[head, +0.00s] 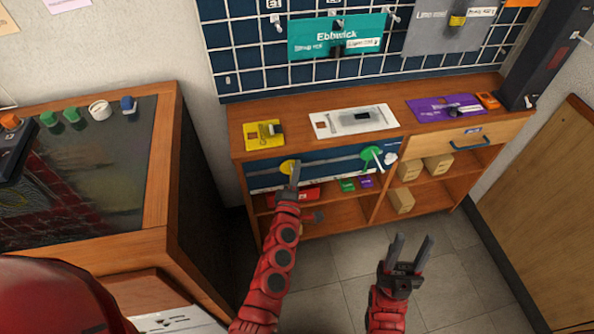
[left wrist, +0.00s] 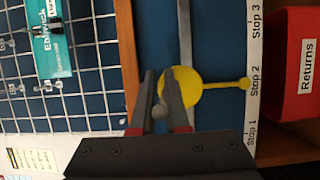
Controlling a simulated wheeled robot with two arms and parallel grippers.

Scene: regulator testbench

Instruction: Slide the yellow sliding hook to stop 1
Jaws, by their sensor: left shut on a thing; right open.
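The yellow sliding hook (head: 287,166) is a round disc on a rail across the dark blue front panel of the bench. In the left wrist view the disc (left wrist: 196,88) has a thin arm ending beside the "Stop 2" label (left wrist: 255,80). The "Stop 1" label (left wrist: 252,133) is lower on the same white strip, and "Stop 3" is higher. My left gripper (head: 295,172) is shut on the hook, with a small grey knob between its fingers (left wrist: 163,88). My right gripper (head: 411,243) is open and empty above the floor.
A green hook (head: 371,157) sits on the same panel to the right. A red "Returns" bin (left wrist: 292,65) is below the label strip. Cards lie on the bench top (head: 298,118). A dark-topped counter (head: 100,160) stands at the left. Tiled floor is clear around my right gripper.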

